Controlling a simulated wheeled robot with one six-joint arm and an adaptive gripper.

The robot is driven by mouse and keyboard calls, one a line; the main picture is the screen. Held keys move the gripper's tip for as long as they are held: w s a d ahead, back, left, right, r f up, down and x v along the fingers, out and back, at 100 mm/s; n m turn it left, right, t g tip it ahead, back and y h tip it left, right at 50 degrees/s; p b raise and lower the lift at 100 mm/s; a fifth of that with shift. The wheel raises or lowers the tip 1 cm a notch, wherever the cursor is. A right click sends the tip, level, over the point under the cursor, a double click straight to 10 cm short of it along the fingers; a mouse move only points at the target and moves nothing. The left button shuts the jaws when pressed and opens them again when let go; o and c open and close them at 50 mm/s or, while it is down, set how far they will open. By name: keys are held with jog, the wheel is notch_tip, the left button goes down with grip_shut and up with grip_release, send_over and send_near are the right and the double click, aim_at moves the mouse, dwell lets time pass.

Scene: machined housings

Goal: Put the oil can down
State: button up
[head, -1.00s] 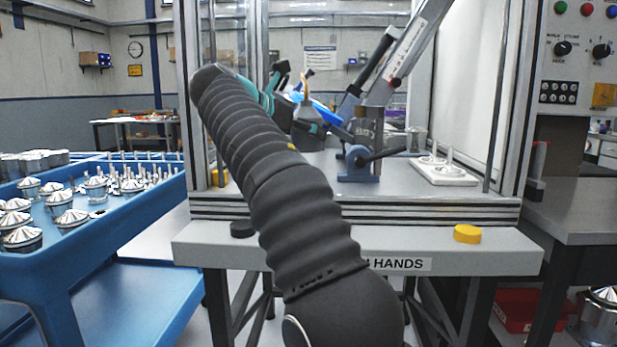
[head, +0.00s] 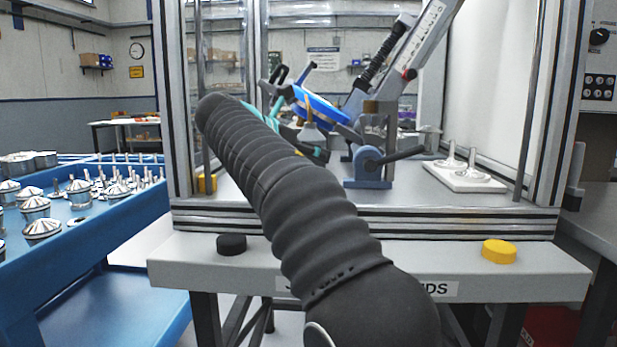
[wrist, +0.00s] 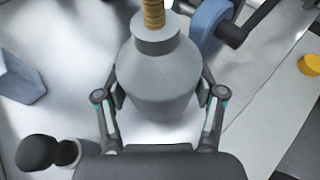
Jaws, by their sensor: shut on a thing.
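The oil can (wrist: 158,80) is a grey, rounded can with a ribbed brass spout. In the wrist view my gripper (wrist: 160,98) has a finger on each side of it and is shut on it. The can looks upright between the fingers. In the head view the oil can (head: 312,134) shows small beyond my dark arm, beside the blue clamp fixture. My arm hides part of my gripper (head: 318,150) there. The can's base is hidden, so I cannot tell whether it touches the grey machine table (head: 430,208).
The blue clamp fixture with a dark lever (head: 368,170) stands close to the can's right. A white plate with metal pins (head: 466,178) lies further right. Black (head: 231,244) and yellow (head: 499,251) buttons sit on the front ledge. A blue parts cart (head: 95,240) stands left. Machine posts frame the opening.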

jog(key=shift+f+b, duration=0.7)
jog(key=shift+f, duration=1.2)
jog(key=shift+f, duration=0.2)
jog(key=o, duration=1.3)
jog(key=shift+r, duration=0.1)
jog(key=shift+s+a+r, duration=0.15)
jog(key=shift+r, duration=0.05)
jog(key=p+v, duration=0.2)
jog(key=v, duration=0.9)
jog(key=shift+s+a+r, duration=0.1)
jog(key=shift+r, duration=0.1)
jog(key=shift+s+a, duration=0.1)
